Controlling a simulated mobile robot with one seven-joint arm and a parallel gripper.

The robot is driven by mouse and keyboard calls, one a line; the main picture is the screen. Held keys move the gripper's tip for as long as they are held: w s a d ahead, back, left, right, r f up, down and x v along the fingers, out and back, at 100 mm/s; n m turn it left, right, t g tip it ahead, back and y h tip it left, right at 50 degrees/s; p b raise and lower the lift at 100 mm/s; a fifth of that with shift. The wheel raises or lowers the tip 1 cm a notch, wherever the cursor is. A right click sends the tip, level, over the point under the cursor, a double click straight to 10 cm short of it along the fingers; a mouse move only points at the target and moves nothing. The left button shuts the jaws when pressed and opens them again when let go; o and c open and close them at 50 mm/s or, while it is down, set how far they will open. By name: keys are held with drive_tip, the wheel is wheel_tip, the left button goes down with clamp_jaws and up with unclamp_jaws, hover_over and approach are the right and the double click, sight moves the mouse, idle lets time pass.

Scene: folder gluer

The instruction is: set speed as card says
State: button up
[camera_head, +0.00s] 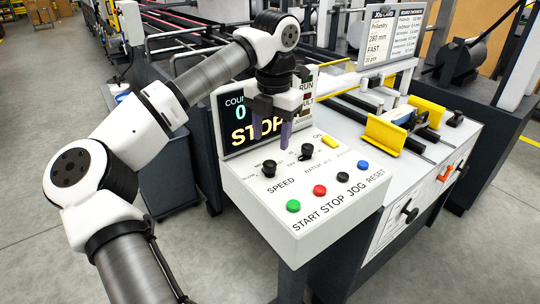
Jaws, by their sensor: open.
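The SPEED knob (268,168) is a black knob on the white sloped control panel (250,185), above the word SPEED. Its pointer direction is too small to tell. The job card (392,35) stands at the upper right and shows "280 mm" and "FAST", with smaller lines. My gripper (271,138) is open and empty, pointing down above the panel. Its fingers are above and slightly right of the SPEED knob in the picture, apparently clear of it. They cover part of the display (238,122), which shows a count of 0 and STOP.
A second black knob (306,151) sits right of the SPEED knob, near a yellow switch (329,141). Green START (293,205), red STOP (320,190), black JOG (343,176) and blue RESET (363,164) buttons line the front. Yellow guides (385,135) stand on the machine bed at right.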

sight(270, 163)
wheel_tip(270, 163, down, 7)
drive_tip(key=shift+w+a+f+p, duration=0.1)
drive_tip(key=shift+p, duration=0.4)
drive_tip(key=c, duration=1)
drive_tip(key=shift+o, duration=0.2)
drive_tip(key=m+b, duration=0.1)
drive_tip(key=m, duration=0.1)
drive_tip(key=shift+m+b, duration=0.35)
drive_tip(key=shift+m, duration=0.05)
drive_tip(key=m, duration=0.2)
drive_tip(key=shift+m+b, duration=0.3)
drive_tip(key=shift+b, duration=0.1)
drive_tip(key=m, duration=0.6)
drive_tip(key=shift+a+h+b, duration=0.1)
drive_tip(key=shift+h+b, duration=0.2)
drive_tip(key=shift+b, duration=0.05)
drive_tip(key=shift+m, duration=0.4)
